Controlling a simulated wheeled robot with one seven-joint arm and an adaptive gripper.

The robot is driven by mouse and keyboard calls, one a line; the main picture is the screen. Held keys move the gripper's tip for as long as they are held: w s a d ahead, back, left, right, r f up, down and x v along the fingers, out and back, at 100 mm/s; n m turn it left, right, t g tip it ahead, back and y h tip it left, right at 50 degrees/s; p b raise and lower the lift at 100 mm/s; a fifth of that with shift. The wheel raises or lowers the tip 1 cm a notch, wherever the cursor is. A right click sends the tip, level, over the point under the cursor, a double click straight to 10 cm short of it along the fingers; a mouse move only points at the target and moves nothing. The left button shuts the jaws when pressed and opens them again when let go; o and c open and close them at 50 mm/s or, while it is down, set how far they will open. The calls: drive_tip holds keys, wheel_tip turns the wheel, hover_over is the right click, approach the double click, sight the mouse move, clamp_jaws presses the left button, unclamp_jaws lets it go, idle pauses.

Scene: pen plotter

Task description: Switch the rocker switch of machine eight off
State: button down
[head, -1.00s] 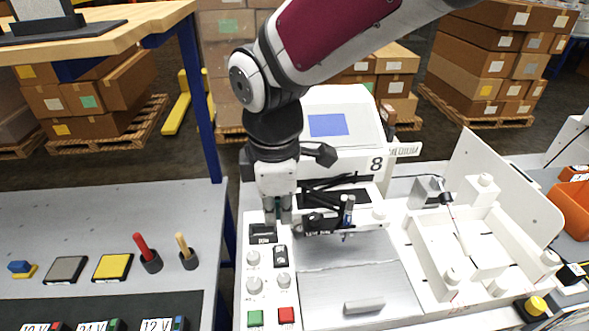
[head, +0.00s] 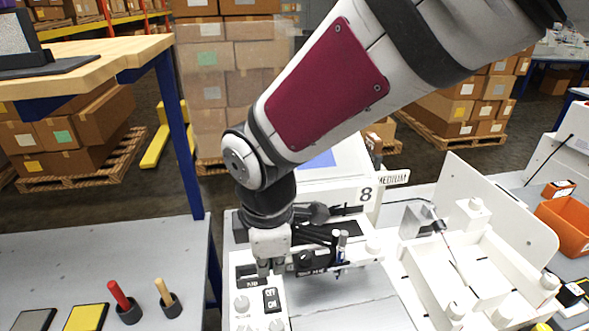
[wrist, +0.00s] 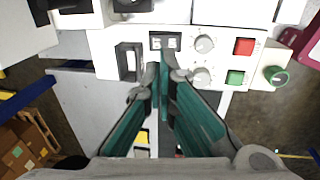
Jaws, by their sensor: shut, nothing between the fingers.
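Machine eight is the white plotter marked "8" (head: 366,194). Its rocker switch (head: 271,299) is a small black block with white marks on the front left panel, and also shows in the wrist view (wrist: 165,41). I cannot tell which way it is tipped. My gripper (head: 270,270) points down over the panel, just behind the switch in the head view. In the wrist view its teal fingers (wrist: 165,68) are closed together and empty, their tips close to the switch's lower edge. I cannot tell whether they touch it.
A black framed panel piece (wrist: 128,62) lies beside the switch. Grey knobs (wrist: 203,43), a red button (wrist: 243,47) and a green button (wrist: 235,77) are on its other side. The pen carriage (head: 318,262) is close right of my gripper. A white tray (head: 425,275) stands further right.

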sight(274, 303)
drive_tip(key=f, duration=0.3)
drive_tip(key=w+f, duration=0.1)
drive_tip(key=f, duration=0.5)
drive_tip(key=shift+w+a+f, duration=0.15)
drive_tip(key=shift+w+f, duration=0.05)
drive_tip(key=shift+f, duration=0.05)
drive_tip(key=shift+w+f+g, duration=0.15)
drive_tip(key=shift+f+g, duration=0.15)
drive_tip(key=shift+g, duration=0.1)
drive_tip(key=shift+s+d+p, duration=0.2)
drive_tip(key=shift+s+p, duration=0.3)
drive_tip(key=shift+s, duration=0.35)
drive_tip(key=shift+r, duration=0.1)
